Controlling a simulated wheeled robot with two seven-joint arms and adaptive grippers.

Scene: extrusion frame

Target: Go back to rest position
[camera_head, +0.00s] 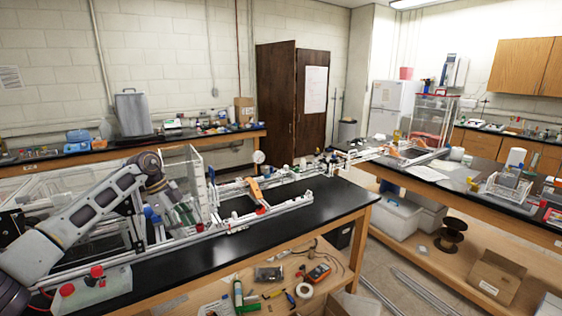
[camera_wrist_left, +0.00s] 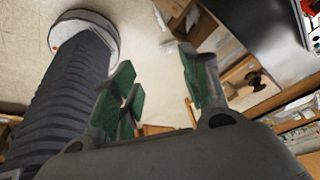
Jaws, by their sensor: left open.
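My left arm comes in from the left in the head view, over the black bench (camera_head: 325,212). My left gripper (camera_head: 182,208) is beside the clear panels and the aluminium extrusion frame (camera_head: 285,203). In the wrist view, my left gripper (camera_wrist_left: 162,84) has its two green-padded fingers apart with nothing between them. Whether the gripper touches the frame cannot be told. My right gripper shows in neither view.
An orange part (camera_head: 254,190) sits on the frame. The lower shelf holds a multimeter (camera_head: 318,273) and tools. A second bench (camera_head: 495,205) stands right, across an aisle. The bench's front right is bare.

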